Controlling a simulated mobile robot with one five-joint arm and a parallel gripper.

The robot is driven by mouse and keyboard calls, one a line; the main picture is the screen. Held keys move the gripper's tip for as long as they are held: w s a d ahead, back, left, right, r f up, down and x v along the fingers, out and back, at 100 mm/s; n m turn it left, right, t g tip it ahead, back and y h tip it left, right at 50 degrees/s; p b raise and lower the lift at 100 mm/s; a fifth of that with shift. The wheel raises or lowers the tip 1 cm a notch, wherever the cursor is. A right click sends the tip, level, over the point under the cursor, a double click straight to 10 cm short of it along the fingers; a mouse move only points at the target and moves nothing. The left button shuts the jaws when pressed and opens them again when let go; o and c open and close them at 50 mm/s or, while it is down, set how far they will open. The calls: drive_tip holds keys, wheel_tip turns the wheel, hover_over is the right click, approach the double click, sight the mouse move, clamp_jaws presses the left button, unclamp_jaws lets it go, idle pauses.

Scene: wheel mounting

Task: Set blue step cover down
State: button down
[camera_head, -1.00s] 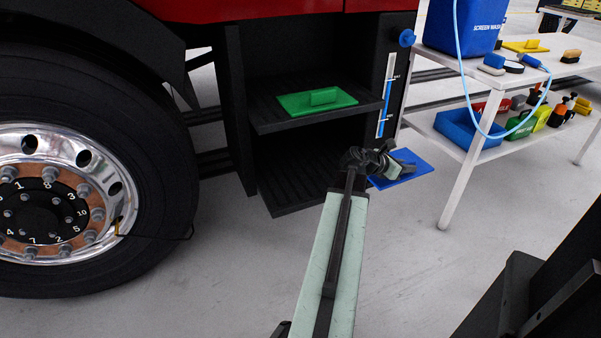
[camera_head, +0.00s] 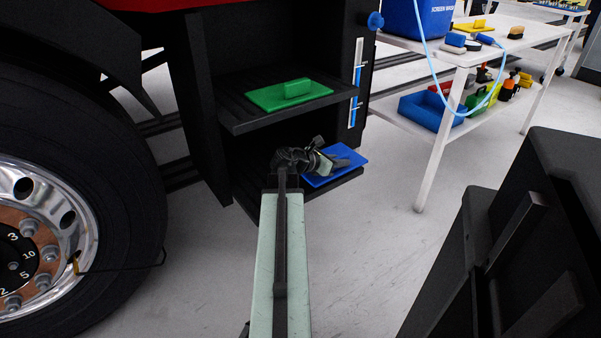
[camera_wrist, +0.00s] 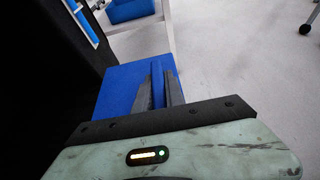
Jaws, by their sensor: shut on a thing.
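The blue step cover (camera_head: 338,167) is a flat blue plate with a raised grip. My gripper (camera_head: 326,163) is shut on that grip, and the plate is at the right end of the lower black step (camera_head: 258,196). In the wrist view the blue cover (camera_wrist: 118,88) lies under my gripper (camera_wrist: 159,90), whose two fingers close on its upright blue grip. I cannot tell whether the plate touches the step. A green step cover (camera_head: 270,97) with a block grip lies on the upper black step (camera_head: 240,124).
A truck wheel (camera_head: 55,190) stands at the left. A white table (camera_head: 440,60) at the right carries a blue screen wash container (camera_head: 420,18) and brushes, with a blue bin (camera_head: 425,112) below. The grey floor (camera_head: 375,240) between is clear.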

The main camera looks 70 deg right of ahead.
drive_tip(key=w+a, duration=0.1)
drive_tip(key=w, duration=0.1)
drive_tip(key=w+a, duration=0.2)
drive_tip(key=w, duration=0.1)
drive_tip(key=w+a+f, duration=0.1)
drive_tip(key=w+a, duration=0.1)
drive_tip(key=w, duration=0.1)
drive_tip(key=shift+a+b, duration=0.2)
drive_tip(key=shift+b, duration=0.15)
wheel_tip(320, 180, down, 4)
drive_tip(key=b, duration=0.4)
drive_tip(key=shift+r, duration=0.3)
drive_tip(key=shift+f, duration=0.25)
drive_tip(key=c, duration=1.4)
unclamp_jaws()
drive_tip(key=shift+r, duration=0.1)
drive_tip(key=shift+r, duration=0.15)
